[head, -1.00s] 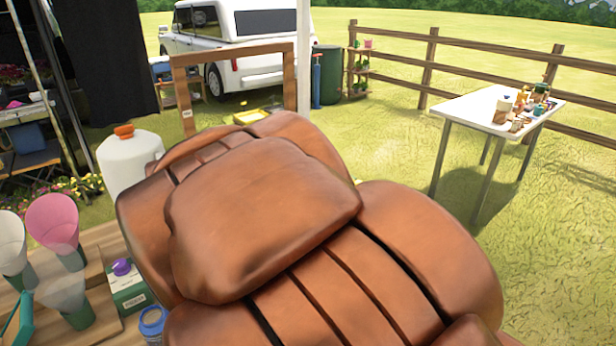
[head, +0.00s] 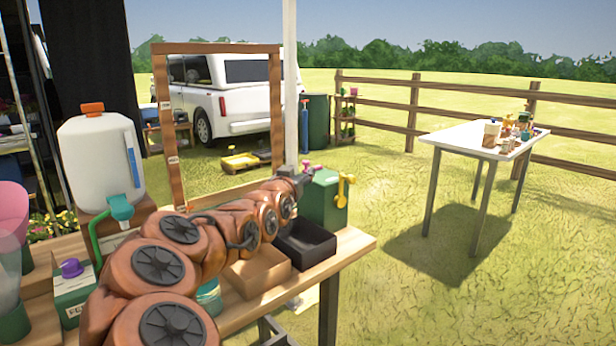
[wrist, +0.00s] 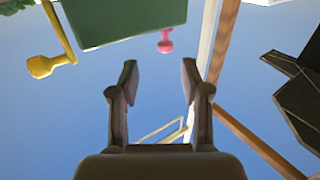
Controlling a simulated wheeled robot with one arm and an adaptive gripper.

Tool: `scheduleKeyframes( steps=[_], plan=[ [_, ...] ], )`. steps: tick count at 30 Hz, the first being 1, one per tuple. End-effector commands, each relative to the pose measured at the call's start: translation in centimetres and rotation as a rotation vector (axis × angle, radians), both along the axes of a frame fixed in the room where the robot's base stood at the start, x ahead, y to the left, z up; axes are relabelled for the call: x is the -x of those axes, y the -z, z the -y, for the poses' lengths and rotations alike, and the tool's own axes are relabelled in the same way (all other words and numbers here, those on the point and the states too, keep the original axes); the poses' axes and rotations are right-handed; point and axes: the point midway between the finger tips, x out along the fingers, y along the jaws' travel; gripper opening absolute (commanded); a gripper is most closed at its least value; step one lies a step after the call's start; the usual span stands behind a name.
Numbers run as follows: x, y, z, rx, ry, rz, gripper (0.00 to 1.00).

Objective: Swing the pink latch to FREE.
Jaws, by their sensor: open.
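A green box (head: 325,201) stands at the far right end of the wooden bench. The pink latch (head: 313,169) sits at its top left, and a yellow latch (head: 343,188) is on its right. My arm stretches over the bench, and my gripper (head: 297,178) is beside the box near the pink latch. In the wrist view the box appears at the top. The pink latch (wrist: 166,42) hangs into view just past the spread, empty fingers of my gripper (wrist: 158,76), apart from them. The yellow latch (wrist: 48,62) is off to the left. Any lettering by the latch is not readable.
A black tray (head: 305,244) and a brown tray (head: 255,271) lie below my arm. A wooden frame (head: 161,120) and a white tank (head: 97,160) stand behind. A white post (head: 290,80) rises behind my gripper. The space right of the bench is free.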

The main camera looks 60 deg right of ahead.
Motion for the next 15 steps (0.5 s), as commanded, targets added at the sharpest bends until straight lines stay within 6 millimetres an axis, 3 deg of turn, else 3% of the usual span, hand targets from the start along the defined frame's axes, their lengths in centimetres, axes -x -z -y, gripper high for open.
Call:
scheduleKeyframes(
  steps=[15],
  plan=[
    [-1.1, 0.0, 4.3, 0.002, 0.004, 0.001, 0.47]
  ],
)
